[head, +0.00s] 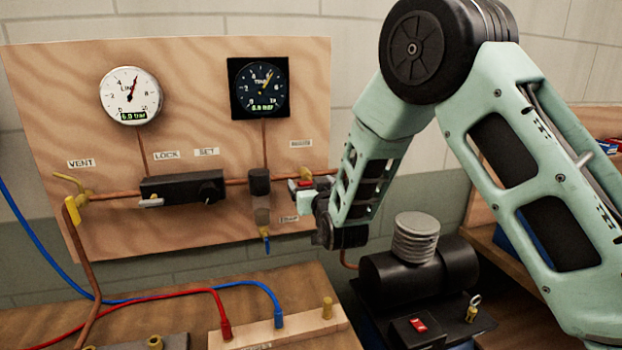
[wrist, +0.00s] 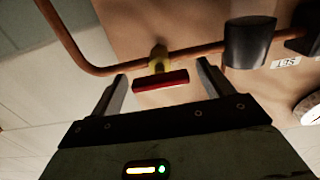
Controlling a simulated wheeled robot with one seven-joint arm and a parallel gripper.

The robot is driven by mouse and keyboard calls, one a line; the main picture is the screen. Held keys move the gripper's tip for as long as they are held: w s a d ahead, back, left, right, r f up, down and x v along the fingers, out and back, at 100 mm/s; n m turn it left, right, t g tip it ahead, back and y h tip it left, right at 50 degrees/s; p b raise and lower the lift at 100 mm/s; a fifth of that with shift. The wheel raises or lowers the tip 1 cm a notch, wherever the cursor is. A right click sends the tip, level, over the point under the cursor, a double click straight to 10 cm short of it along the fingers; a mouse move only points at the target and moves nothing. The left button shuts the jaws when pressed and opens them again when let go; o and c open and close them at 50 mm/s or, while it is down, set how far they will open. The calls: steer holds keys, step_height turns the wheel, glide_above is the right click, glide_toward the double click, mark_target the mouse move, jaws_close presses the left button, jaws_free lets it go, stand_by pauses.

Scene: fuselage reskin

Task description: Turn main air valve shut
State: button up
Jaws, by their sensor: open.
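The main air valve is a brass body with a red lever handle (wrist: 160,81) on a copper pipe. In the wrist view the handle lies crosswise between my two open fingers, close to their tips; I cannot tell whether either finger touches it. In the head view the red handle (head: 303,183) shows at the right side of the wooden panel (head: 205,235), partly hidden by my gripper. My gripper (wrist: 163,78) is open and has nothing clamped. In the head view its fingertips are small and partly hidden by my arm.
A white gauge (head: 130,96) and a dark gauge (head: 259,87) are on the panel. A black regulator box (head: 182,188) and a black filter (head: 260,184) sit left of the valve. A black compressor (head: 405,275) stands below my arm. Red and blue hoses cross the bench.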

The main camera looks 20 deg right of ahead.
steer(key=shift+w, duration=0.3)
steer(key=c, duration=1)
